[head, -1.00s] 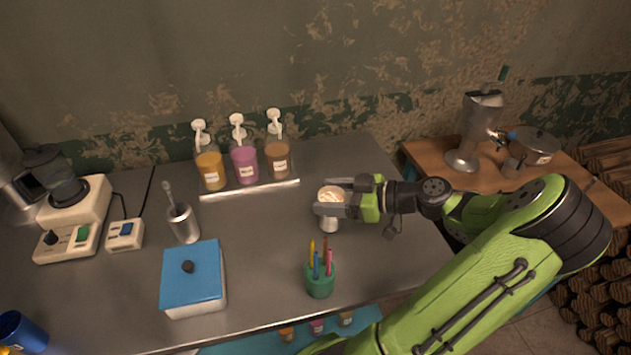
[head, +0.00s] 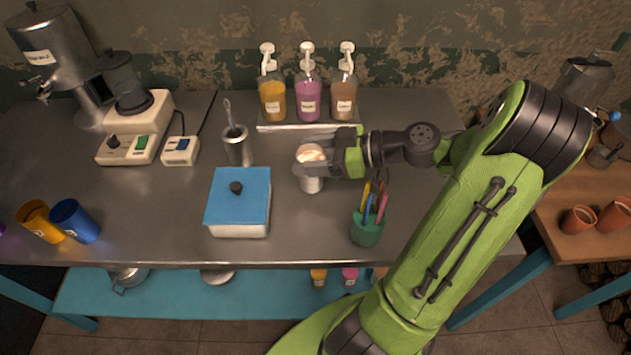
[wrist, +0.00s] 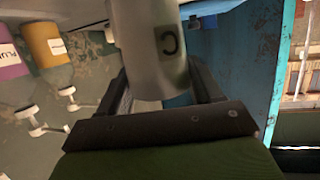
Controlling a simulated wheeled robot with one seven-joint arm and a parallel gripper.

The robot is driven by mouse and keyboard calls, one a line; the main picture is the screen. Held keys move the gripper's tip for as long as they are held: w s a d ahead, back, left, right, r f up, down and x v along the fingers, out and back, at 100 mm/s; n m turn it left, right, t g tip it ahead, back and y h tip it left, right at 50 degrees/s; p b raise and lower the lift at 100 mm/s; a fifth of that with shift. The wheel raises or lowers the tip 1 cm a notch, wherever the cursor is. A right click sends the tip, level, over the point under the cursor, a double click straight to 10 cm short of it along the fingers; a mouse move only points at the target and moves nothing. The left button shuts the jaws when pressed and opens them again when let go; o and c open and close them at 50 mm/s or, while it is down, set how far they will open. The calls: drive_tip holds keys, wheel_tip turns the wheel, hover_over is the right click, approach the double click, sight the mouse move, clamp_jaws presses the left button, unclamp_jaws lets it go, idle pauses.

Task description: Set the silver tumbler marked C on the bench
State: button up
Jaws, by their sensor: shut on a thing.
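The silver tumbler marked C (head: 312,184) is held upright in my gripper (head: 306,158), with a pale, creamy content at its top. In the wrist view its grey side with the dark letter C (wrist: 168,40) shows between my two fingers (wrist: 160,80). My gripper is shut on it. The tumbler is over the middle of the grey metal bench (head: 150,220), between the blue-lidded box and the pen holder. I cannot tell whether its base touches the bench.
A blue-lidded white box (head: 238,205) stands left of the tumbler, and a green pen holder (head: 367,230) front right. A tray (head: 270,127) of three pump bottles is behind. A metal cup with a utensil (head: 237,150) stands back left. Bare bench lies left of the box.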

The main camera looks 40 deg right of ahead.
wheel_tip(320, 180, down, 4)
drive_tip(key=shift+f+b, duration=0.1)
drive_tip(key=shift+b, duration=0.6)
drive_tip(key=shift+f, duration=0.2)
drive_tip(key=o, duration=1)
drive_tip(key=shift+r, duration=0.2)
drive_tip(key=shift+p+v, duration=1.65)
drive_tip(key=shift+v, duration=4.35)
